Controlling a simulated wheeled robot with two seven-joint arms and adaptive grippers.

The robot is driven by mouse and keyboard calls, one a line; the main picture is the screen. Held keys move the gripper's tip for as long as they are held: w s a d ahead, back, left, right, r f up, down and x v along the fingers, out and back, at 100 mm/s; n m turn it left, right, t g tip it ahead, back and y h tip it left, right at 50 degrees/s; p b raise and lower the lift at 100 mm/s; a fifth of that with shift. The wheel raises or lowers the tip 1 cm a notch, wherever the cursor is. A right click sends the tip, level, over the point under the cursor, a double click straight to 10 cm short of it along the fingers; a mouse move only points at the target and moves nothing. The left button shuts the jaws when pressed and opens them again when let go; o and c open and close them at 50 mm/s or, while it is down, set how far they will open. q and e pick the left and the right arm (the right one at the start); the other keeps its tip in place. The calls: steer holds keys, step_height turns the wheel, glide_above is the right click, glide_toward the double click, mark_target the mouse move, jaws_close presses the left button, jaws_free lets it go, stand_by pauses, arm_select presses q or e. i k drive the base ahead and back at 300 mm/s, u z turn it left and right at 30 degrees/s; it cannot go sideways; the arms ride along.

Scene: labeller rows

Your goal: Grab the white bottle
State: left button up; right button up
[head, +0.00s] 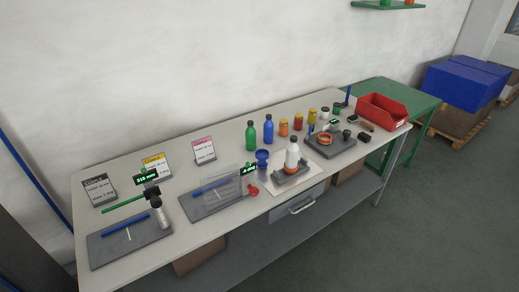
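The white bottle (292,154) stands upright near the front edge of the workbench, right of its middle. An orange band shows around its lower part. Its base sits in or behind a grey holder (292,176) on a white sheet, so the bottom is hidden. No gripper touches it. Neither of my grippers is in view.
A blue cup-like piece (262,158) stands just left of the bottle. Green (251,135) and blue (268,129) bottles stand behind it. A grey fixture (331,144) is to the right, with a red bin (383,110) beyond. Measuring plates (130,243) lie left.

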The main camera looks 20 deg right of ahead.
mark_target(293, 148)
steer(key=u, duration=0.05)
steer(key=i, duration=1.25)
steer(key=z, duration=0.7)
